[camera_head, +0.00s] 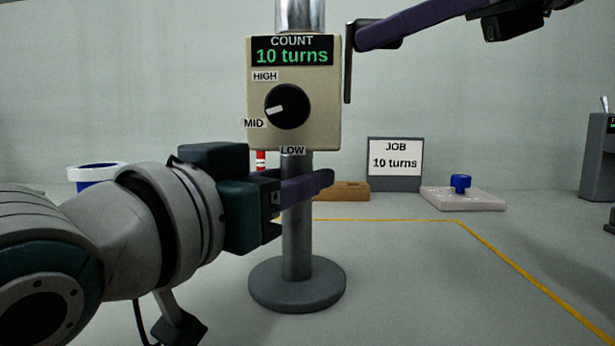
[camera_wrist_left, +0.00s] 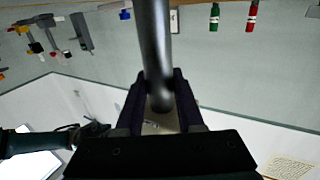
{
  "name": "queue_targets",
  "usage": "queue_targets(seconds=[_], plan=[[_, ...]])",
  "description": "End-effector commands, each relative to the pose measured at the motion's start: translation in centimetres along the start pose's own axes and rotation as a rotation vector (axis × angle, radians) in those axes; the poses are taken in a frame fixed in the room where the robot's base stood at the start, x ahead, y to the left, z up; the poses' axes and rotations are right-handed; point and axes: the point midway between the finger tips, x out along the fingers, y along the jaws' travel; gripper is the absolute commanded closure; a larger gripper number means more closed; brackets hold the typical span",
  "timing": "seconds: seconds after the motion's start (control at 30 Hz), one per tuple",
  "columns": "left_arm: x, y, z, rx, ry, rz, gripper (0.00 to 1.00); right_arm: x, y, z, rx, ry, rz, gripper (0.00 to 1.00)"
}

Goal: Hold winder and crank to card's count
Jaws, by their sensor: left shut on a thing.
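The winder is a beige box (camera_head: 259,91) on a grey post (camera_head: 298,231) with a round base. Its screen (camera_head: 292,53) reads COUNT 10 turns. Its black dial (camera_head: 291,108) has a white mark pointing left, roughly toward MID. A black crank (camera_head: 348,80) hangs at the box's right side. My left gripper (camera_head: 303,186) is shut around the post below the box; the post also shows between its fingers in the left wrist view (camera_wrist_left: 153,45). My right gripper's purple finger (camera_head: 420,27) overlaps the crank's handle; I cannot tell whether it grips. The job card (camera_head: 395,158) reads 10 turns.
A pale block with a blue knob (camera_head: 461,184) stands right of the card. A wooden block (camera_head: 342,190) lies behind the post. A yellow line marks the table; the area right of the base is clear.

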Motion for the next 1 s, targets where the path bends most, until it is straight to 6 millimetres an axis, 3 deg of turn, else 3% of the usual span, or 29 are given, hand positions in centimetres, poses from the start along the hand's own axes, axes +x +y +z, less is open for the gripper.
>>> queue_targets(seconds=[0.2,0.53,1.0], plan=[[0.0,-0.1,0.7,0.0,-0.019,-0.004,1.0,0.0,0.0,-0.1,-0.001,0.002,-0.001,0.41],[0.0,-0.1,0.7,0.0,-0.019,-0.003,1.0,-0.7,-0.1,-0.1,-0.001,0.002,-0.003,0.41],[0.0,-0.1,0.7,0.0,-0.019,-0.003,1.0,-10.2,-0.1,0.0,-0.001,0.001,-0.004,0.41]])
